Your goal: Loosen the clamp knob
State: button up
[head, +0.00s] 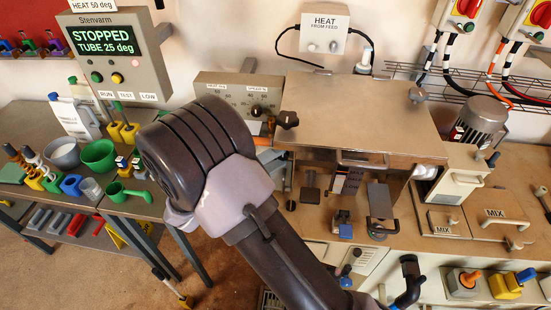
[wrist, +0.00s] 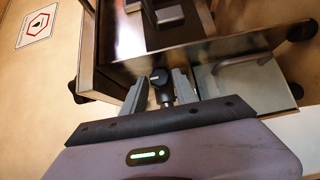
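A small black knob (wrist: 160,77) on a short stem shows in the wrist view, at the edge of a metal-topped box (wrist: 205,55). My gripper (wrist: 160,88) has its two grey fingers spread, one on each side of this knob. A gap shows at the left finger; whether the right finger touches the knob is unclear. The fingers do not look closed on it. In the head view my arm's bulky wrist hides the fingertips. Another dark lobed knob (head: 287,119) sits at the left corner of the metal-topped machine (head: 355,110). No label shows which knob is the clamp knob.
In the head view a control box reading STOPPED (head: 112,55) hangs at upper left. A side table (head: 125,205) with green cups (head: 98,156) stands left. MIX lids (head: 495,212) lie right.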

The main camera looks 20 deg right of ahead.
grip_shut()
jog(key=shift+n+p, duration=0.3)
jog(key=shift+f+n+t+h+p, duration=0.15)
jog(key=shift+n+t+h+p, duration=0.35)
jog(key=shift+n+h+p, duration=0.45)
jog(key=shift+s+d+f+n+t+h+p, duration=0.15)
jog(key=shift+n+t+h+p, duration=0.3)
jog(key=shift+n, duration=0.3)
jog(key=shift+w+a+f+n+t+h+p, duration=0.1)
jog(key=shift+f+n+t+h+p, duration=0.1)
jog(key=shift+n+t+p, duration=0.4)
jog(key=shift+o, duration=2.2)
grip_release()
